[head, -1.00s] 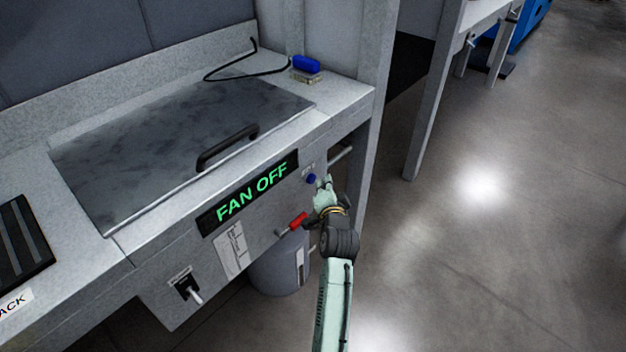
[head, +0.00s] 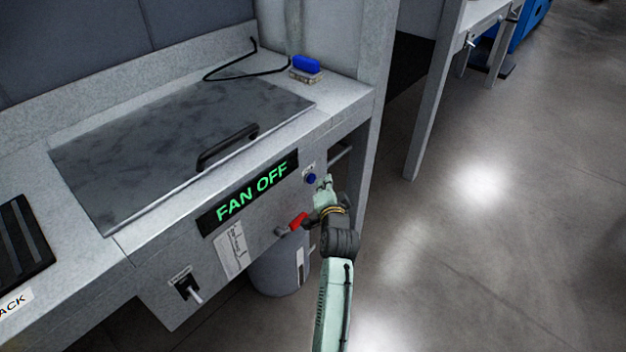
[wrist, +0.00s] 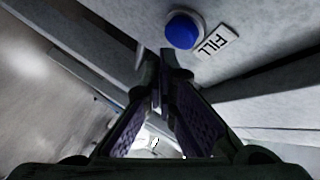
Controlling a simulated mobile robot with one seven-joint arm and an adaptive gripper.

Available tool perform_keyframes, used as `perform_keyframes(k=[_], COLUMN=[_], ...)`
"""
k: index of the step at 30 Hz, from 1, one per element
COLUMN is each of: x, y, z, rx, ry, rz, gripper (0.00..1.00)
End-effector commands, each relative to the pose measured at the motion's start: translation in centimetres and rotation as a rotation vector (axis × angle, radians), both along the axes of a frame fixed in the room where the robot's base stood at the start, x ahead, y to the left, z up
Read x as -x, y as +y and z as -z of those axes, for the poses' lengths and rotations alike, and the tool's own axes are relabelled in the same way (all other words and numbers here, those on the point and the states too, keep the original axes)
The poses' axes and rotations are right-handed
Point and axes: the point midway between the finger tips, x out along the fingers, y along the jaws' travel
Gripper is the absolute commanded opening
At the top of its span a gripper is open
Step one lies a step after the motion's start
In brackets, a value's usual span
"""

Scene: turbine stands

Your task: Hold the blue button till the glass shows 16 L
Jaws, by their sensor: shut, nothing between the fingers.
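The blue button (head: 311,179) is on the front panel of the bench, right of the green FAN OFF display. In the wrist view the blue button (wrist: 183,30) is round, set in a pale ring, with a FILL label (wrist: 214,42) beside it. My gripper (head: 325,184) is just right of the button in the head view. In the wrist view my gripper (wrist: 158,62) has its fingertips together and empty, below and left of the button. A gap seems to show between tips and button; contact cannot be made out. The glass with its litre scale is not clearly readable in either view.
The FAN OFF display (head: 252,191), a red-handled valve (head: 297,221) and a toggle switch (head: 187,287) are on the same front. A grey bucket (head: 277,277) stands below. A lid with a black handle (head: 228,147) covers the benchtop. Open floor lies right.

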Motion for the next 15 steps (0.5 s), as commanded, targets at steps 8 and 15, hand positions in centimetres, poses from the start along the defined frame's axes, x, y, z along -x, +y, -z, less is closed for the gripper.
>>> perform_keyframes(k=[8, 15], x=[-0.45, -0.50], y=[0.67, 0.71], z=[-0.06, 0.02], rx=[0.000, 0.000], ry=[0.001, 0.000], rz=[-0.001, 0.000], gripper=[0.00, 0.00])
